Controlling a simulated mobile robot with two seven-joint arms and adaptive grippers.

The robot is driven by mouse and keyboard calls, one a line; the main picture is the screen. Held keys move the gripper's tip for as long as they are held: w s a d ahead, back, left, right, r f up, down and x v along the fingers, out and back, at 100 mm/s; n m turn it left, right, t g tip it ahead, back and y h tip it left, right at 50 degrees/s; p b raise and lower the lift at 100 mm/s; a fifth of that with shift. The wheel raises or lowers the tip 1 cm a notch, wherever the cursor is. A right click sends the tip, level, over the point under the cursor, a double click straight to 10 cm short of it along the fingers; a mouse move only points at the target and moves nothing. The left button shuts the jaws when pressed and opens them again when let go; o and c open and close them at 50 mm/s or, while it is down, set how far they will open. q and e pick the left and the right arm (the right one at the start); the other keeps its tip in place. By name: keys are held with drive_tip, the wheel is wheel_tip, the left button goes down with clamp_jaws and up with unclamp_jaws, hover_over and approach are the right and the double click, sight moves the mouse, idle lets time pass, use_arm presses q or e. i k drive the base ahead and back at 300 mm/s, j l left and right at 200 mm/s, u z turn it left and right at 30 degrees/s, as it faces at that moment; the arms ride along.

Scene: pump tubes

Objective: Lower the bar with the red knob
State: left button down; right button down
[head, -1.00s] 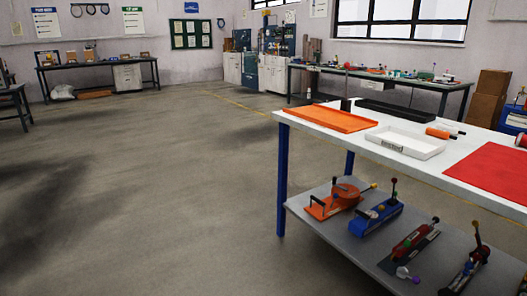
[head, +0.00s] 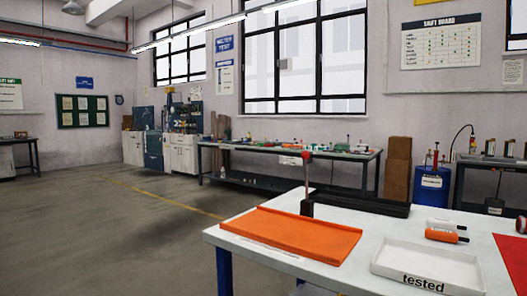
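A thin upright bar with a red knob (head: 307,156) on top rises from a dark post (head: 307,207) at the back edge of the white table. It stands behind the orange tray (head: 290,236). The bar's lower part merges with the dark post, so its joint cannot be made out. Neither of my grippers is in view.
The white table (head: 480,235) also bears a long black tray (head: 360,201), a white tray marked "tested" (head: 428,284), an orange-and-white cylinder (head: 442,236) and a red mat (head: 515,258). A blue drum (head: 432,186) stands behind. Floor to the left (head: 110,235) is clear.

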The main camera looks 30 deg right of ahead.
sight(305, 156)
drive_tip(key=i+j+z, duration=0.1)
drive_tip(key=i+z, duration=0.2)
drive_tip(key=i+j+z, duration=0.2)
drive_tip(key=i+z, duration=0.15)
drive_tip(key=i, duration=0.15)
drive_tip(key=i+j+z, duration=0.4)
drive_tip(key=i+z, duration=0.15)
drive_tip(key=z, duration=0.2)
drive_tip(key=i+j+z, duration=0.15)
drive_tip(key=z, duration=0.25)
drive_tip(key=i+j+z, duration=0.2)
drive_tip(key=z, duration=0.25)
